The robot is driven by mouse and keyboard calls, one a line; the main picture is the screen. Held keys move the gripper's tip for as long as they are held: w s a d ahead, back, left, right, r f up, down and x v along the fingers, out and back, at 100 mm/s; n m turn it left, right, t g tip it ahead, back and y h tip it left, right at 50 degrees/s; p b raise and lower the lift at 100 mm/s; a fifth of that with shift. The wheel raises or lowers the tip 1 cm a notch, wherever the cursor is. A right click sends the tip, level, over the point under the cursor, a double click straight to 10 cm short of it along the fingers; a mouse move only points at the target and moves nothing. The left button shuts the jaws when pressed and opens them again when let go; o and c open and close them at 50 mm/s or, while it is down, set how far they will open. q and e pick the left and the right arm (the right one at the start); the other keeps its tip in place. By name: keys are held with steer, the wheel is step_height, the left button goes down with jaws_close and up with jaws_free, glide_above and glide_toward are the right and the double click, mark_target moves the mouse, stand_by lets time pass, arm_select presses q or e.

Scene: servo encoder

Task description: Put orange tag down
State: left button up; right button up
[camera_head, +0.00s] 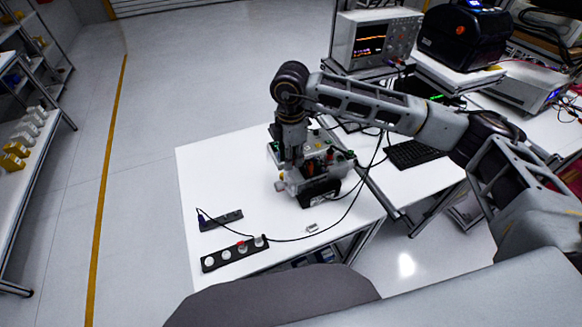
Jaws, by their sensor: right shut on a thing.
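My right gripper (291,163) points down over the servo encoder equipment (312,172), a grey device with green and black parts on the white table (215,175). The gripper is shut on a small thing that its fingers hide. I cannot make out an orange tag anywhere in this view. I cannot tell whether the gripper or what it holds touches the device. My left gripper is not in view.
A black strip with round knobs (235,253) and a dark power strip (220,220) lie at the table's front left. A small pale part (312,228) lies near the front edge. A black cable crosses the tabletop. The table's back left is clear. An oscilloscope (375,40) stands behind.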

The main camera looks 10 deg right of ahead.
mark_target(291, 176)
steer(key=shift+f, duration=0.8)
steer(key=shift+f+p, duration=0.5)
steer(key=shift+f, duration=1.35)
steer(key=shift+f, duration=0.15)
steer(key=o, duration=0.7)
steer(key=shift+o, duration=0.2)
